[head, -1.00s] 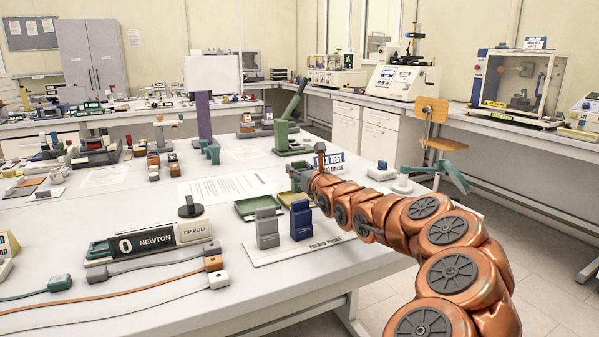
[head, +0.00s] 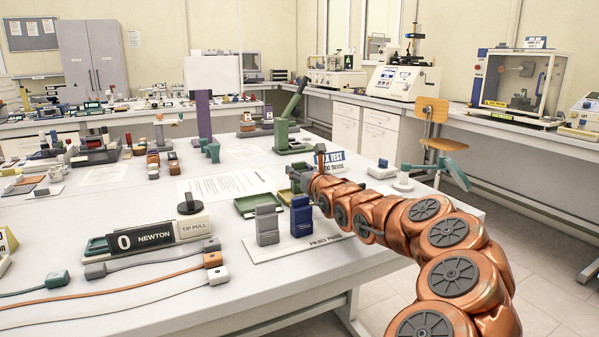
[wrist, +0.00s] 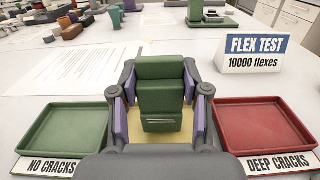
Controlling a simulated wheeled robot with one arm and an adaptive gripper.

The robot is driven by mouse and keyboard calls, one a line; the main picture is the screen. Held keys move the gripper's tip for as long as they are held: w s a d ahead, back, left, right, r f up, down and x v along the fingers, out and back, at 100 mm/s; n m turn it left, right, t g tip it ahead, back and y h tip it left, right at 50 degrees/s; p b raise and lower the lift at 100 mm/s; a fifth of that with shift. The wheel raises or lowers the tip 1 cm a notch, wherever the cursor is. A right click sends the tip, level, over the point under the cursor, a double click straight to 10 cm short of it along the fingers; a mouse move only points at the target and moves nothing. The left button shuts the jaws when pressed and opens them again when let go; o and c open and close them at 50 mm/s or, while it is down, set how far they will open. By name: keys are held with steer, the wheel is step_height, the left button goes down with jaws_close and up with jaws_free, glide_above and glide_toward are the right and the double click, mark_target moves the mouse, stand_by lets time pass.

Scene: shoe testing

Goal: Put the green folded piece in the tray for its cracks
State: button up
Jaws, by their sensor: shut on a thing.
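The green folded piece (wrist: 160,85) is gripped between the purple pads of my gripper (wrist: 160,115) in the wrist view. It is upright, with a few thin lines on its lower front face. A yellow tray (wrist: 184,140) shows partly beneath it; its label is hidden. I cannot tell whether the piece touches that tray. The green tray (wrist: 62,138) marked NO CRACKS is on the left. The red tray (wrist: 262,125) marked DEEP CRACKS is on the right. In the head view my gripper (head: 299,180) is over the tray area, mostly hidden by my arm.
A grey folded piece (head: 267,225) and a blue folded piece (head: 301,216) stand on a white board (head: 285,249) in front of the trays. A FLEX TEST sign (wrist: 256,50) stands behind the red tray. A paper sheet (head: 222,187) lies to the left.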

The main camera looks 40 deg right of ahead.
steer(key=shift+f+b, duration=0.6)
steer(key=shift+b, duration=0.1)
steer(key=o, duration=1.3)
steer(key=shift+s, duration=0.1)
steer(key=v, duration=1)
steer(key=shift+s+r, duration=0.1)
steer(key=shift+s, duration=0.1)
steer(key=shift+s+a, duration=0.4)
steer(key=shift+s, duration=0.2)
